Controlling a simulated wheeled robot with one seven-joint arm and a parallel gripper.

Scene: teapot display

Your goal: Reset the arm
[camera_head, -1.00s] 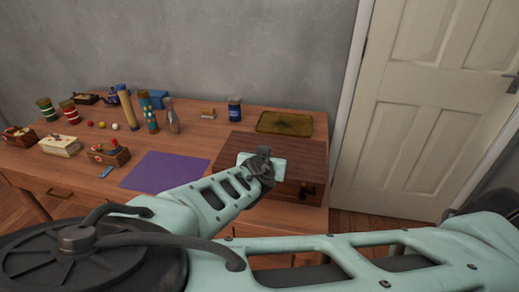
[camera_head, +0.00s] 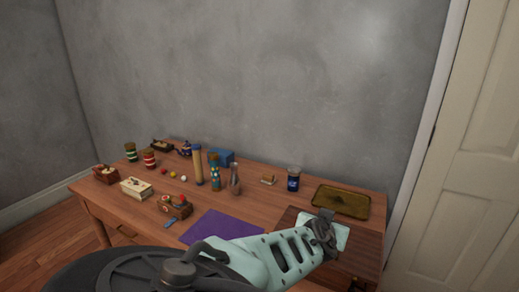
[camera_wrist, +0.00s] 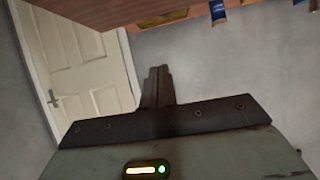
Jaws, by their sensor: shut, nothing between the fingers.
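My arm reaches in from the bottom of the head view, pale green with dark joints. Its end, my gripper (camera_wrist: 158,80), shows in the wrist view as two dark fingers pressed together with nothing between them. The gripper fingers are hard to make out there. The wrist view looks tilted, with the table edge at the top and the door at the left.
The wooden table (camera_head: 130,208) carries a purple mat (camera_head: 220,227), a brass tray (camera_head: 341,201), a dark blue jar (camera_head: 293,180), a tall tan cylinder (camera_head: 197,165), a blue box (camera_head: 221,157) and several small boxes and jars at left. A white door (camera_head: 465,170) stands at the right; grey wall behind.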

